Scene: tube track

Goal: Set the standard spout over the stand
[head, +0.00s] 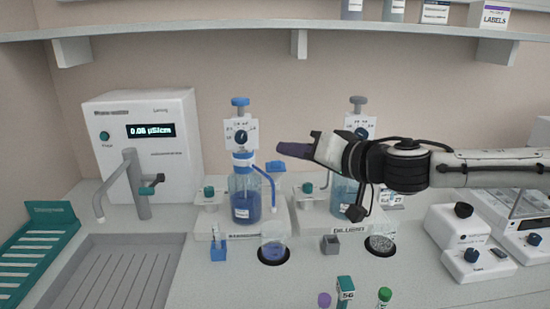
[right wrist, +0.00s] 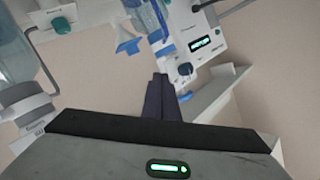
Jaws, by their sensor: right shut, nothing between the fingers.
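The standard dispenser's bottle (head: 245,200) holds blue liquid and has a blue cap. Its thin blue spout (head: 267,176) reaches out to the right and bends down, with its end above a clear beaker (head: 272,236). A blue tab (head: 276,167) sits at the spout's bend; a blue tab also shows in the right wrist view (right wrist: 128,46). The beaker stands on a black round stand (head: 272,257) in the bench. My right gripper (head: 280,149) is shut and empty, just above the blue tab and apart from it. Its dark fingers show together in the right wrist view (right wrist: 160,82). My left gripper is out of view.
A diluent dispenser (head: 343,197) stands to the right, partly behind my right arm, with another round recess (head: 380,245) before it. A meter (head: 150,140) with a tap stands left. Small vials (head: 345,290) and a grey block (head: 330,245) are in front.

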